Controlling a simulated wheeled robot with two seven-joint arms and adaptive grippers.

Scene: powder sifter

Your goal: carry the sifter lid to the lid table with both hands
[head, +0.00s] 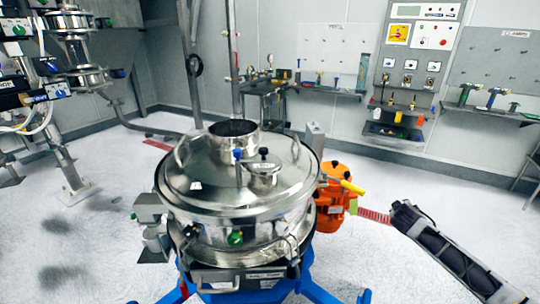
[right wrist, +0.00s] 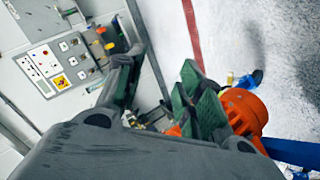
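The sifter lid (head: 205,178) is a shiny domed steel disc with an open cylindrical neck, a small capped port and loop handles at its left and right sides. It rests on the round steel sifter body (head: 265,232) in the middle of the head view. My right gripper (right wrist: 158,95) shows in the right wrist view with its green-padded fingers apart and nothing visible between them. My right arm reaches in from the lower right of the head view, apart from the lid. My left gripper is not in view. I cannot identify a lid table.
An orange motor (head: 335,197) with a yellow part sticks out at the sifter's right; it also shows in the wrist view (right wrist: 245,110). Blue legs (head: 320,292) spread below. Other steel equipment (head: 75,50) stands at left. A control panel (head: 410,65) and tool shelves line the back wall.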

